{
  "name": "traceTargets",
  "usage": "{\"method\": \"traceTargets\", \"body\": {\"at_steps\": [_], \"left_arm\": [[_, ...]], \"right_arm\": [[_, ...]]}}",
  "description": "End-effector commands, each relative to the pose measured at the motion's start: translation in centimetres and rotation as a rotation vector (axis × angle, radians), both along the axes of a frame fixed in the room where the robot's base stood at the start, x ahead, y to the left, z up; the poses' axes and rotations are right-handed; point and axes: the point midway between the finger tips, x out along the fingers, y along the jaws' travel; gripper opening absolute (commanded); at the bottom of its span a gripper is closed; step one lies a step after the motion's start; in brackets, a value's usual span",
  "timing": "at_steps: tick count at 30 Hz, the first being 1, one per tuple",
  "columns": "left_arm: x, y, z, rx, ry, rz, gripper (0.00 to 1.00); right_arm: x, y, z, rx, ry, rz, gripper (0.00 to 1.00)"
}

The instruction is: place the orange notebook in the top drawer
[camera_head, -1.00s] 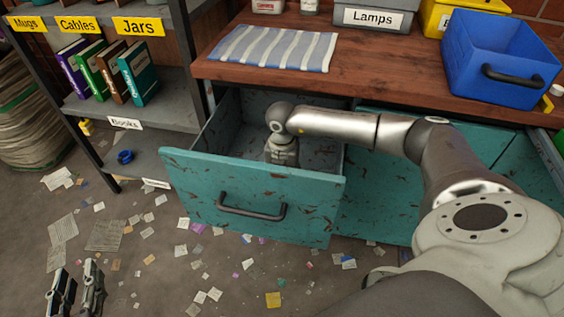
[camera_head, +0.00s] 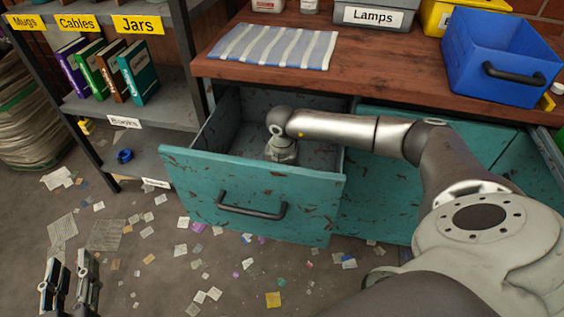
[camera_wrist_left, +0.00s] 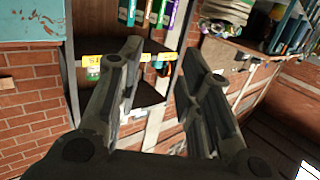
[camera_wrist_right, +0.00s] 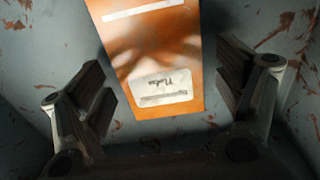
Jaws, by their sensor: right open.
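The orange notebook (camera_wrist_right: 158,50) shows in the right wrist view with a white label, against the drawer's scratched teal inside. The head view does not show it. My right gripper (camera_wrist_right: 168,92) is open, with one finger on each side of the notebook and visible gaps. In the head view its wrist reaches down into the open top drawer (camera_head: 250,190), and its fingers are hidden by the drawer front. My left gripper (camera_head: 69,272) is at the lower left of the head view, over the floor. Its fingers stand apart and empty in the left wrist view (camera_wrist_left: 160,62).
The wooden worktop (camera_head: 400,80) above the drawer holds a striped cloth (camera_head: 275,47), a blue crate (camera_head: 500,62) and a Lamps box (camera_head: 372,18). A shelf (camera_head: 185,108) with several books stands at the left. Paper scraps litter the floor.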

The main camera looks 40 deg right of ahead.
Motion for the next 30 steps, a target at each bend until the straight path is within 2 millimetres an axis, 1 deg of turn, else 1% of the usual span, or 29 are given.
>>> {"method": "traceTargets", "body": {"at_steps": [5,8,13,17,23,30], "left_arm": [[0.0,0.0,0.0,0.001,0.004,0.000,0.34],[-0.1,0.1,-0.4,0.006,0.026,0.001,0.34],[-0.8,0.6,-2.6,0.037,0.147,0.010,0.34],[-1.7,1.2,-4.5,0.063,0.257,0.017,0.34],[-3.7,2.1,-7.3,0.103,0.427,0.028,0.34],[-6.7,3.3,-10.1,0.148,0.626,0.042,0.34]], "right_arm": [[0.0,0.0,0.1,0.000,0.000,0.000,0.87],[0.0,0.0,0.5,0.000,-0.001,0.000,0.87],[0.0,0.0,2.2,0.000,-0.001,0.000,0.87],[0.0,0.0,3.7,0.001,-0.002,0.001,0.87],[0.1,0.0,6.2,-0.001,-0.002,0.001,0.87],[0.1,0.0,9.3,0.001,-0.002,0.000,0.87]]}}
